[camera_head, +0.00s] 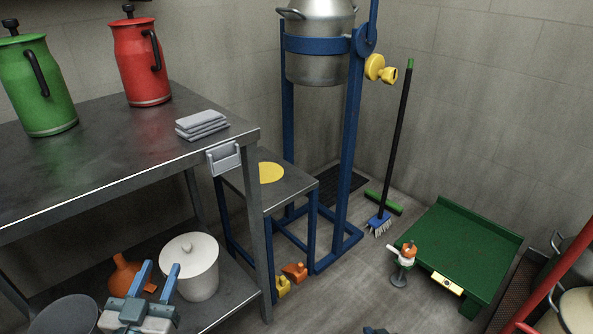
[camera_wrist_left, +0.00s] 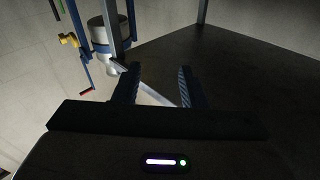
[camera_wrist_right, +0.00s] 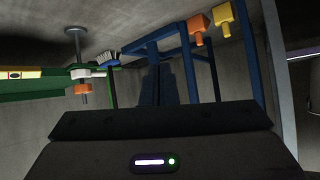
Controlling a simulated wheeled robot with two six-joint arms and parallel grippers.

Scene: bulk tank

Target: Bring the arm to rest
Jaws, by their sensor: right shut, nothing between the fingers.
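My left gripper (camera_head: 160,268) is at the lower left of the head view, in front of the steel table's lower shelf. Its two blue fingers are apart, and the left wrist view (camera_wrist_left: 157,70) shows a gap with nothing held between them. My right gripper (camera_wrist_right: 157,70) shows in the right wrist view with its fingers together and nothing held. Only a small dark blue part of it (camera_head: 376,330) shows at the bottom edge of the head view.
The steel table (camera_head: 110,165) carries a green can (camera_head: 40,90), a red can (camera_head: 140,65) and folded cloths (camera_head: 202,124). A white bucket (camera_head: 198,275) stands on its lower shelf. A blue stand (camera_head: 347,160), a broom (camera_head: 397,140) and a green platform (camera_head: 455,245) are beyond.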

